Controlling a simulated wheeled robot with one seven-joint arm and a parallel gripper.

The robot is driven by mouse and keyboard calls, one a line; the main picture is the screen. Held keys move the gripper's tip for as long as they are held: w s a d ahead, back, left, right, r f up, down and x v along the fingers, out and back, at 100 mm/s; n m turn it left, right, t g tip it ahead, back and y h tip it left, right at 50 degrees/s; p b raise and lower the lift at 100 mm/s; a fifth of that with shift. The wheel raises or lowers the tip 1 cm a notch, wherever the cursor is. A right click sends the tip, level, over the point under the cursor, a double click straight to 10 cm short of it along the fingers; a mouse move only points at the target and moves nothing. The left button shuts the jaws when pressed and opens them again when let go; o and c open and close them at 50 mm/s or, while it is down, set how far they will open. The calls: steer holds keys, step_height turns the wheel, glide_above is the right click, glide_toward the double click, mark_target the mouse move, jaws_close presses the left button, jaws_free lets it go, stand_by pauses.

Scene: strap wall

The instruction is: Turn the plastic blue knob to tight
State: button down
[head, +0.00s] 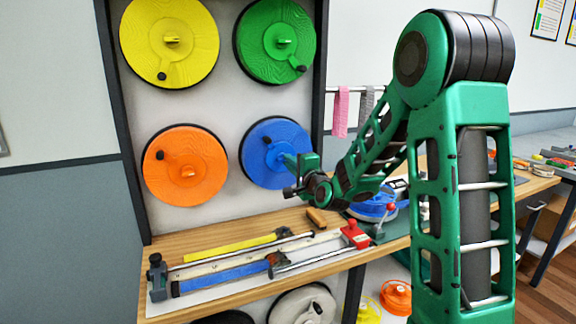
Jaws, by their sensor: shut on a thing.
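The blue knob (256,158) is a large round disc, low on the right of the light wall panel, with a small black peg (267,140) showing up and left of its middle. My gripper (288,161) reaches in from the right and is shut at the middle of the blue knob, on its raised central part. The gripper and wrist hide that central part and the lower right of the disc, so the exact grip cannot be made out.
Yellow (198,50), green (258,40) and orange (208,185) discs share the panel. Below, a wooden bench (205,238) bears a strap rig with yellow (225,250) and blue (225,281) straps and a red block (355,235). Pink cloth (341,112) hangs at right.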

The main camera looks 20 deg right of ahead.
steer(key=shift+d+f, duration=0.1)
steer(key=shift+f, duration=0.15)
steer(key=c, duration=1.9)
jaws_free()
steer(key=shift+c, duration=0.2)
steer(key=shift+o, duration=0.5)
steer(key=shift+r, duration=0.1)
steer(key=s, duration=1)
steer(key=shift+s, duration=0.35)
